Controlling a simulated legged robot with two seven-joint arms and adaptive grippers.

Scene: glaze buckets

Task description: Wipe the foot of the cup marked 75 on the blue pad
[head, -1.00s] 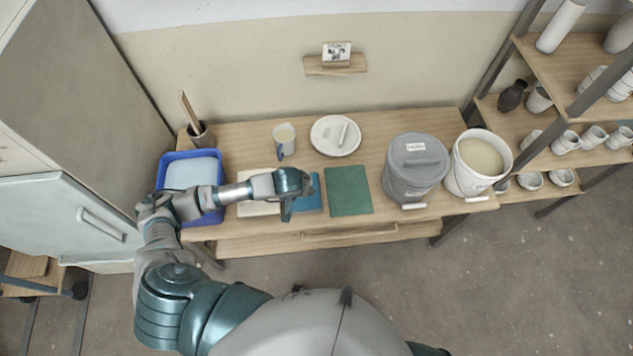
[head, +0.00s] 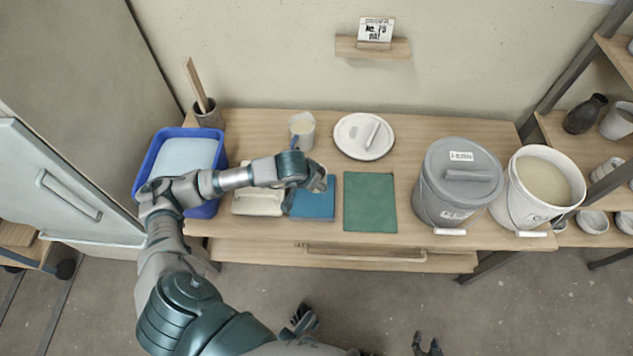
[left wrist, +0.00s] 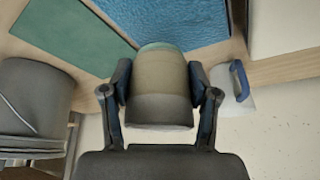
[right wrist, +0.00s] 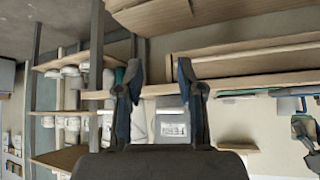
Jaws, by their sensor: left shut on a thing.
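My left gripper (head: 322,182) is over the back part of the blue pad (head: 314,208), its hand largely hiding what it holds. In the left wrist view it (left wrist: 160,88) is shut on a cup (left wrist: 158,85), tan in the middle, dark grey at the near end, with a greenish band at the far end. The blue pad (left wrist: 178,18) lies just past that far end; I cannot tell whether they touch. No number shows on the cup. My right gripper (head: 427,343) is low at the front, clear of the bench; its fingers (right wrist: 160,75) are apart and empty in the right wrist view.
A green mat (head: 370,203) lies right of the pad, a pale block (head: 258,203) left of it. Behind stand a jug (head: 302,132) and a white plate (head: 364,137). A blue tub (head: 147,168), grey lidded bucket (head: 455,185) and white bucket (head: 512,205) flank them.

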